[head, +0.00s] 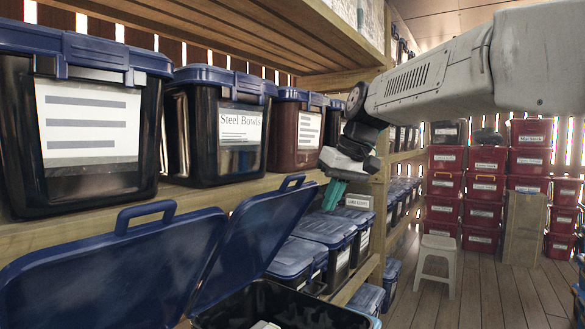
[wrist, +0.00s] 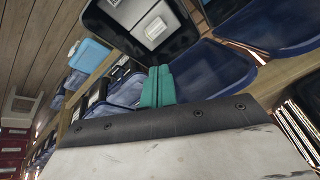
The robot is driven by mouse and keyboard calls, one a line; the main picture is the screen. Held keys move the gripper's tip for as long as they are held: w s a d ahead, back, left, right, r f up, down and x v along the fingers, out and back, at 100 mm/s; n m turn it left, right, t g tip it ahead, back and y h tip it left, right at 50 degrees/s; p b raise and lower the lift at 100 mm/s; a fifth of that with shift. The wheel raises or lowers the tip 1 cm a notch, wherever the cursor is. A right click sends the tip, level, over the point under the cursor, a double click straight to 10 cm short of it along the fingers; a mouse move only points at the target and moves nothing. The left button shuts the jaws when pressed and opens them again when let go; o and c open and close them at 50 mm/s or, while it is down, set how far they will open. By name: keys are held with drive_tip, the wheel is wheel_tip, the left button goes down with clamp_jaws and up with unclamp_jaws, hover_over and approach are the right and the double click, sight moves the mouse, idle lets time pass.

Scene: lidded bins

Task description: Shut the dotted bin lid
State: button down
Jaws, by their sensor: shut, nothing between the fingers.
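Two blue bin lids stand raised on the lower shelf in the head view: one (head: 255,240) at the middle and a larger one (head: 115,268) at the lower left. The middle lid is hinged on an open black bin (head: 290,303). No dots can be made out on either lid. In the wrist view, the open bin (wrist: 183,43) shows at the top, with a raised blue lid (wrist: 212,70) beside it. My gripper (head: 334,194) is shut and empty, above and to the right of the middle lid, apart from it. Its teal fingertips (wrist: 158,85) show in the wrist view.
Closed blue-lidded bins (head: 325,229) line the lower shelf to the right. Large bins (head: 212,125) stand on the upper shelf (head: 225,190), close to my arm. Red crates (head: 483,185) and a white stool (head: 436,264) stand farther back.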

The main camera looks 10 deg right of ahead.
drive_tip(key=w+a+r+n+t+y, duration=0.1)
drive_tip(key=w+a+r+n, duration=0.15)
drive_tip(key=w+r, duration=0.35)
drive_tip(key=w+a+r+n+t+y, duration=0.2)
drive_tip(key=w+r+n, duration=0.15)
drive_tip(key=r, duration=0.45)
drive_tip(key=x, duration=0.9)
drive_tip(key=shift+w+f, duration=0.25)
drive_tip(key=shift+s+d+f, duration=0.35)
drive_tip(key=shift+s+d, duration=0.3)
drive_tip(key=shift+d, duration=0.05)
drive_tip(key=shift+s+d+f, duration=0.4)
drive_tip(key=shift+s+d, duration=0.25)
drive_tip(key=shift+s, duration=0.05)
